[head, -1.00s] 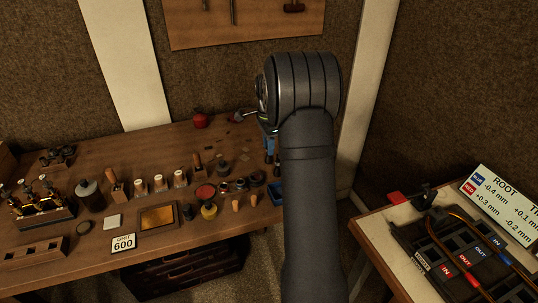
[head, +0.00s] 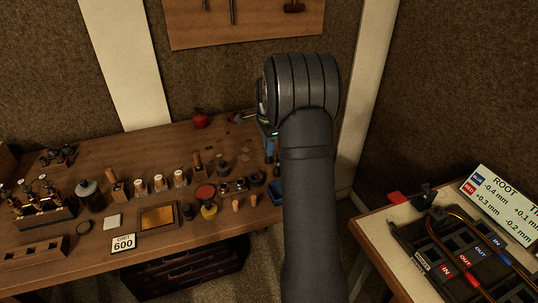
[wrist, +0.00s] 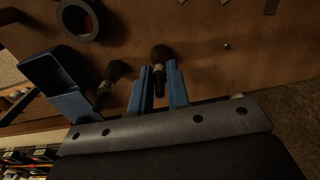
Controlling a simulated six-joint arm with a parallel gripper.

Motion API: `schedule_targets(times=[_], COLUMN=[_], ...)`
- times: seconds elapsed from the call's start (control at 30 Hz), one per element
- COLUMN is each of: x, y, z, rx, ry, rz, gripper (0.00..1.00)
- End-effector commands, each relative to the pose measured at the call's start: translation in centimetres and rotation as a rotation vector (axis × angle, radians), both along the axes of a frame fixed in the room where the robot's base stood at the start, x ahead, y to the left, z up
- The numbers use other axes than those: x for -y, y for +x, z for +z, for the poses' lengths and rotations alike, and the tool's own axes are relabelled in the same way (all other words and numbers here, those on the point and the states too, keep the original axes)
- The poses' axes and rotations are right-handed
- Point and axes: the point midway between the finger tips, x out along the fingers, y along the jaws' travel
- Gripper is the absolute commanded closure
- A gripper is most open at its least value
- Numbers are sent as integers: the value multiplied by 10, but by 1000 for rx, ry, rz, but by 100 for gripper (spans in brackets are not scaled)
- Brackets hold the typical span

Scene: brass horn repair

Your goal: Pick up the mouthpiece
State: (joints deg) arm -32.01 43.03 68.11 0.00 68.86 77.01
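My gripper (wrist: 158,69) shows in the wrist view as two blue fingers set apart, pointing at the bench. A small dark piece (wrist: 160,54) with a narrower lower end stands between and just beyond the fingertips. It may be the mouthpiece, but it is too dark to be sure. A thin gap seems to show beside it, and I see no clear grip on it. A second dark brown piece (wrist: 118,70) lies left of the fingers. In the head view my arm hides most of the gripper; only some blue (head: 269,149) shows beside the bench's right end.
A blue tray (wrist: 62,78) is left of the fingers, and a dark ring (wrist: 77,19) lies beyond it. The wooden bench (head: 170,215) carries bottles, wooden-handled tools and a red apple-like object (head: 200,121). A side table (head: 382,225) with a labelled rack stands at right.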

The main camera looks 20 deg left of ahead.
Motion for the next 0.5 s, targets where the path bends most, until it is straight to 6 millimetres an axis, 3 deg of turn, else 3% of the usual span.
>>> schedule_targets(times=[0.5], x=[0], y=[0], z=[21], rx=[1], ry=[1], rz=[0], gripper=[100])
